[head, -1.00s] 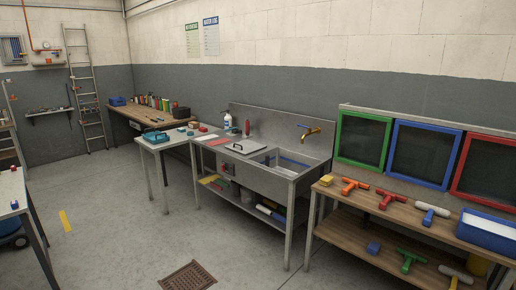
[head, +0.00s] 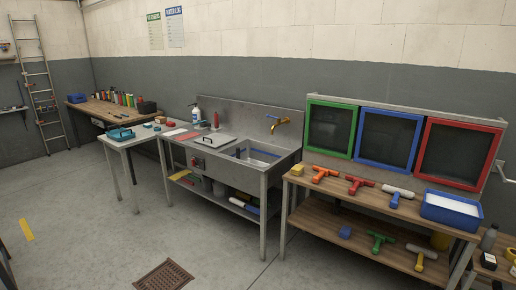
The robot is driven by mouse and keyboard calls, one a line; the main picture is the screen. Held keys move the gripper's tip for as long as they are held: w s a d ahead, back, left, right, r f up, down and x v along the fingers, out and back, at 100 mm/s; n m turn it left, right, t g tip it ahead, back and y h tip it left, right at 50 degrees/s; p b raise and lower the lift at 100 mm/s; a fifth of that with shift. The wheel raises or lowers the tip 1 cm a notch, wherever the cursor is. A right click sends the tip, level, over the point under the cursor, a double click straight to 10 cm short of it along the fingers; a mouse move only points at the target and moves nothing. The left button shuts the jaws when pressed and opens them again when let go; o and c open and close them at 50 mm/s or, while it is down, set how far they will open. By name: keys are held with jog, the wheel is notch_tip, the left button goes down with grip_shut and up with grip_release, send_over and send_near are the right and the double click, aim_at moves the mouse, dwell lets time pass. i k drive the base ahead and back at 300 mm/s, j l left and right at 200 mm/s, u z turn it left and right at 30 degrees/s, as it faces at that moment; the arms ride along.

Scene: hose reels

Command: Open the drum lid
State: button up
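No drum or drum lid that I can make out shows in the head view. A flat grey panel with a dark handle (head: 209,142) lies on the steel sink unit (head: 263,180), left of the basin; I cannot tell that it is a drum lid. My gripper is not in view.
A workbench (head: 290,183) with coloured squeegee-like tools and a blue tub (head: 451,211) stands at right, under green, blue and red framed panels. A small table (head: 122,143) stands left of the sink. Open concrete floor (head: 90,225) with a drain grate (head: 163,276) lies in front.

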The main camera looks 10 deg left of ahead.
aim_at(215, 140)
jog(key=i+j+u, duration=0.3)
jog(key=i, duration=0.3)
jog(key=i+j+u, duration=0.35)
jog(key=i, duration=0.3)
jog(key=i+u, duration=0.3)
jog(key=i, duration=0.3)
jog(key=i+z, duration=0.1)
jog(key=i, duration=0.75)
jog(key=i+j, duration=0.1)
jog(key=i, duration=0.8)
jog(key=i+j+z, duration=0.15)
jog(key=i, duration=0.7)
jog(key=i+z, duration=0.15)
jog(key=i, duration=0.15)
jog(key=i+j+z, duration=0.1)
jog(key=i, duration=0.25)
